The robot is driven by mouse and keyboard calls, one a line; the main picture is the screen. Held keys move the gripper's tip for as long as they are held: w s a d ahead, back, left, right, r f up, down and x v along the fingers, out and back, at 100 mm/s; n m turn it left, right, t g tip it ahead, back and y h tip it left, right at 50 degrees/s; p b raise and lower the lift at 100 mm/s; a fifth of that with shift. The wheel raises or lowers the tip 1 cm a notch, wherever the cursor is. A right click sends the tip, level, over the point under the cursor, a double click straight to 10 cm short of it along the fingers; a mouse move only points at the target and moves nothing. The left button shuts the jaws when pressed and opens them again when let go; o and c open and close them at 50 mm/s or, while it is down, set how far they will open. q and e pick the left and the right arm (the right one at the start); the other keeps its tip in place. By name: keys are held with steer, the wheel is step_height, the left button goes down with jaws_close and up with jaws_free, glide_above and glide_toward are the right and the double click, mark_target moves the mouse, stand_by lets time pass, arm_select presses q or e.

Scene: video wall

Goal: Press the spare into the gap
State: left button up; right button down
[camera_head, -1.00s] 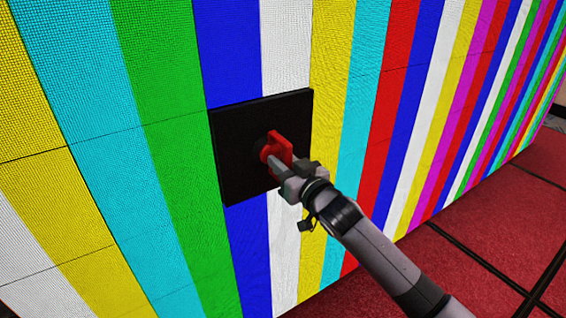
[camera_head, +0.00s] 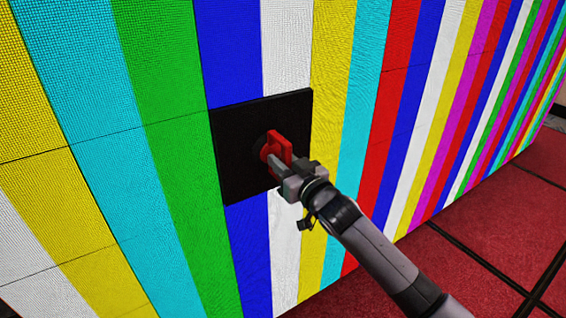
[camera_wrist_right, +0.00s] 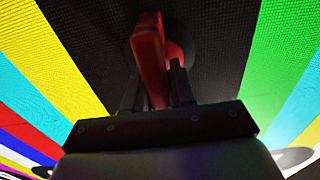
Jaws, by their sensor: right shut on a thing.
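The spare is a black square panel (camera_head: 235,155), which sits at the video wall with a dark edge showing along its top and right side. I cannot tell whether it is flush or stands slightly proud. It covers the gap, so the gap itself is hidden. A red handle (camera_head: 277,147) on a round base sits at the panel's middle. My right gripper (camera_head: 280,165) is shut on the red handle. In the right wrist view the handle (camera_wrist_right: 149,50) stands between the fingers (camera_wrist_right: 158,92), with the dark panel behind it. My left gripper is not in view.
The video wall (camera_head: 165,130) shows bright vertical colour stripes with thin seams between tiles, and surrounds the panel. A red tiled floor (camera_head: 480,240) with dark joints lies at the lower right. The space in front of the wall looks clear.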

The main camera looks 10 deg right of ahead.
mark_target(289, 167)
steer(key=shift+w+a+r, duration=0.25)
steer(key=shift+w+a, duration=0.05)
steer(key=shift+w, duration=0.4)
stand_by(1.3)
steer(key=shift+r, duration=0.1)
stand_by(1.2)
steer(key=shift+b, duration=0.45)
steer(key=shift+s, duration=0.1)
steer(key=shift+f+p+v, duration=0.25)
steer(key=shift+p+v, duration=0.6)
steer(key=shift+v, duration=0.05)
steer(key=shift+s+d, duration=0.1)
steer(key=shift+s, duration=0.05)
steer(key=shift+p+v, duration=1.6)
steer(key=shift+v, duration=0.25)
steer(key=shift+p+v, duration=0.6)
steer(key=shift+v, duration=0.45)
